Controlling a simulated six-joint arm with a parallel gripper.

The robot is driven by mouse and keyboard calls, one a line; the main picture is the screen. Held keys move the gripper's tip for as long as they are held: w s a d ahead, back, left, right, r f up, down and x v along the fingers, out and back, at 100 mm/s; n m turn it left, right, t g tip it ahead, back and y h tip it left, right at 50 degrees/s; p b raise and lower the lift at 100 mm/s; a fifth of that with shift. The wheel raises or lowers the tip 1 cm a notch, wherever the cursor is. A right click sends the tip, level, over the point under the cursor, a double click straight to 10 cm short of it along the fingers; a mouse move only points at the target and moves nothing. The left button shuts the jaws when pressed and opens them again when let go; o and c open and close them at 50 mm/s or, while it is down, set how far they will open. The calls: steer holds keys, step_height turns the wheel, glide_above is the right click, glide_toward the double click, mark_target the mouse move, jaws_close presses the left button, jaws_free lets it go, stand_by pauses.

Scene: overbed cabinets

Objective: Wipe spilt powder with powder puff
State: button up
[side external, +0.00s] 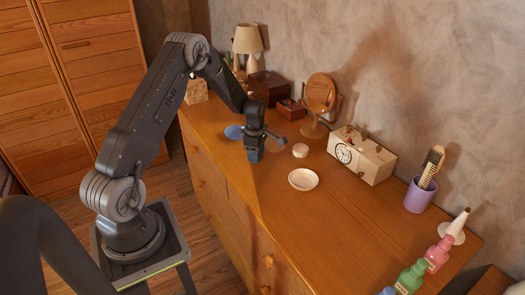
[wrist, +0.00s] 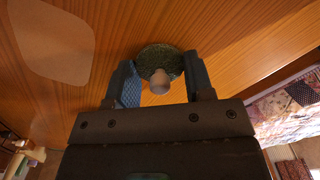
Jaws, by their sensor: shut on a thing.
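My gripper (side external: 255,148) is low over the dresser top, near its front edge and left of a small white dish. In the wrist view, my gripper (wrist: 160,80) is shut on the powder puff (wrist: 160,53), a round olive-green disc with a pale knob between the blue-padded fingers. Whether the puff touches the wood I cannot tell. The spilt powder (wrist: 55,38) is a pale, rounded patch on the wood, left of the puff and apart from it. In the side external view the puff is hidden by the gripper.
The white dish (side external: 303,179) and a small round box (side external: 300,150) stand right of my gripper; a blue dish (side external: 234,132) lies behind. A mirror (side external: 320,95), a clock box (side external: 360,155), a purple cup (side external: 418,196) and bottles (side external: 438,252) line the back and right. The front middle is clear.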

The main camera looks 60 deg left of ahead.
steer(key=shift+s, duration=1.25)
steer(key=shift+s+r, duration=0.15)
step_height(320, 180, up, 8)
steer(key=shift+d, duration=0.1)
